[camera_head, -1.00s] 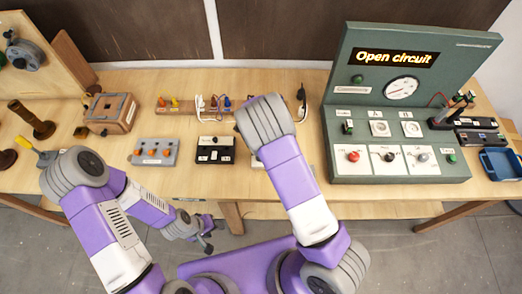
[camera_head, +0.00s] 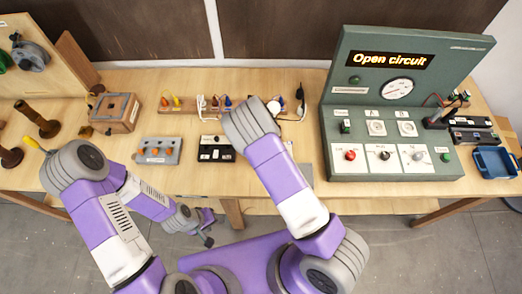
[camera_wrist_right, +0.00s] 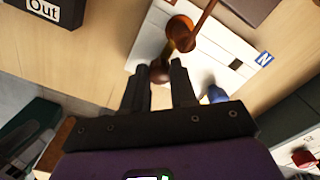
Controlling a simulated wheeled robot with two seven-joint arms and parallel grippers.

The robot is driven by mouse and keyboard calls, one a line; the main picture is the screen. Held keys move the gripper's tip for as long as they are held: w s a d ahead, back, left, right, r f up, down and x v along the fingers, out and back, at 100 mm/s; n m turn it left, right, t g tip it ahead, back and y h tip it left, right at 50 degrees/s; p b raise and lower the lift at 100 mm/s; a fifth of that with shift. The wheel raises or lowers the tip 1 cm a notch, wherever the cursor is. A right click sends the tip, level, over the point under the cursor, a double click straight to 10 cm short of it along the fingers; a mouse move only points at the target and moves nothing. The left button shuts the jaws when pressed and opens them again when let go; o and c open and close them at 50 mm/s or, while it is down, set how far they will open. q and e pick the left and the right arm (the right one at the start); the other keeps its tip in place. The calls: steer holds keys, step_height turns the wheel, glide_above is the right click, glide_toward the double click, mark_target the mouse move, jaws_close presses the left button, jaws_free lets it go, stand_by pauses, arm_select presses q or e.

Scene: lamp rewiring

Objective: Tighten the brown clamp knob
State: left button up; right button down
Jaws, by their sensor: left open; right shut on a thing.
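In the right wrist view, the brown clamp knob (camera_wrist_right: 159,72) stands over a white plate (camera_wrist_right: 225,50), between the fingertips of my right gripper (camera_wrist_right: 158,80). The gripper is shut on the knob, and the fingers hide part of it. A blue knob (camera_wrist_right: 216,94) sits beside the right finger, near a blue N label (camera_wrist_right: 264,58). In the head view my right forearm covers this spot and the right gripper is hidden. My left gripper (camera_head: 206,232) is open and empty, low in front of the table.
A brown ball-and-rod part (camera_wrist_right: 181,31) rises just beyond the knob. The green console (camera_head: 340,110) at right reads "Open circuit". A grey block with orange knobs (camera_head: 157,151) and a black-and-white box (camera_head: 216,149) stand left of my right arm. A blue tray (camera_head: 495,162) lies far right.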

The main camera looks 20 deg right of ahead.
steer(key=shift+w+r, duration=0.1)
stand_by(0.4)
steer(key=c, duration=0.9)
jaws_free()
step_height(320, 180, up, 8)
steer(key=shift+f, duration=0.25)
